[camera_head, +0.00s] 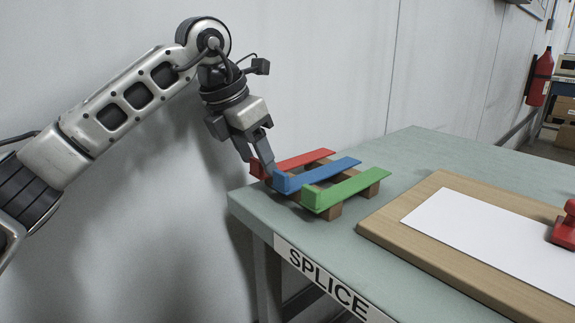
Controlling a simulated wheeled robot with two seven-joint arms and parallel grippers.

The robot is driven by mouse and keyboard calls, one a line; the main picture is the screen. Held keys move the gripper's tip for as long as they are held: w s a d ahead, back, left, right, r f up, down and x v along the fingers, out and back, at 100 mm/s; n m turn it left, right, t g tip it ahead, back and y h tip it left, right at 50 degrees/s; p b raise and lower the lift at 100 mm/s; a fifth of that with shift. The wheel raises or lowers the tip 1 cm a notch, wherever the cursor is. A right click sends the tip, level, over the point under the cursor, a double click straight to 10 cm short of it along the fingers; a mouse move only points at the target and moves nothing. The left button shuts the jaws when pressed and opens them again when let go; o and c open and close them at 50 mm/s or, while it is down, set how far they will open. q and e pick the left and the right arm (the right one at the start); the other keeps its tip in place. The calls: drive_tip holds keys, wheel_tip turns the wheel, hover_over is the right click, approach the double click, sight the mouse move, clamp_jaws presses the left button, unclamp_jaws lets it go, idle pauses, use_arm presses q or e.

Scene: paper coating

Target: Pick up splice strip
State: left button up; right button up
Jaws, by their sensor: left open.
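Three splice strips lie side by side on a small brown wooden rack at the left end of the table: a red strip (305,158), a blue strip (325,172) and a green strip (350,188). Each has an upturned tab at its left end. I cannot tell whether the fingers touch either strip. My right gripper is not in view.
The grey-green table (420,150) carries a "SPLICE" label (330,285) on its front edge. A wooden board (400,235) with a white sheet (480,235) and a red tool (566,228) lies to the right. A wall stands behind. A fire extinguisher (540,78) hangs far right.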

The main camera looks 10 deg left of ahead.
use_arm(q)
drive_tip(key=c, duration=1)
drive_tip(key=shift+c, duration=0.2)
